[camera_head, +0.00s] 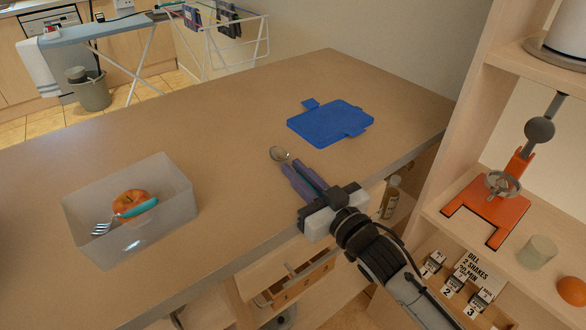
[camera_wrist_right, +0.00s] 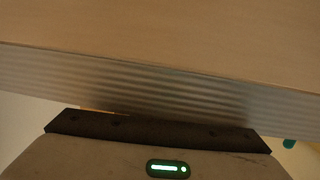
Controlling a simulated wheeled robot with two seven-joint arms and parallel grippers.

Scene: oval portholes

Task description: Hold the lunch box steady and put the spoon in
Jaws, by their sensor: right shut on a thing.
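The lunch box (camera_head: 150,228) is a translucent open box on the left of the counter. My right gripper (camera_head: 293,169) is over the counter's near edge, well to the right of the box. Its purple fingers are shut on the spoon, whose metal bowl (camera_head: 280,154) sticks out past the fingertips. The spoon's handle is hidden by the fingers. My left gripper is in neither view, and nothing of mine touches the box.
A blue lid (camera_head: 331,122) lies flat on the counter (camera_head: 230,120) beyond my right gripper. Bare counter separates box and gripper. A wooden shelf unit (camera_head: 448,180) with an orange stand (camera_head: 490,208) rises at right. The right wrist view shows mostly the counter's ridged edge (camera_wrist_right: 130,92).

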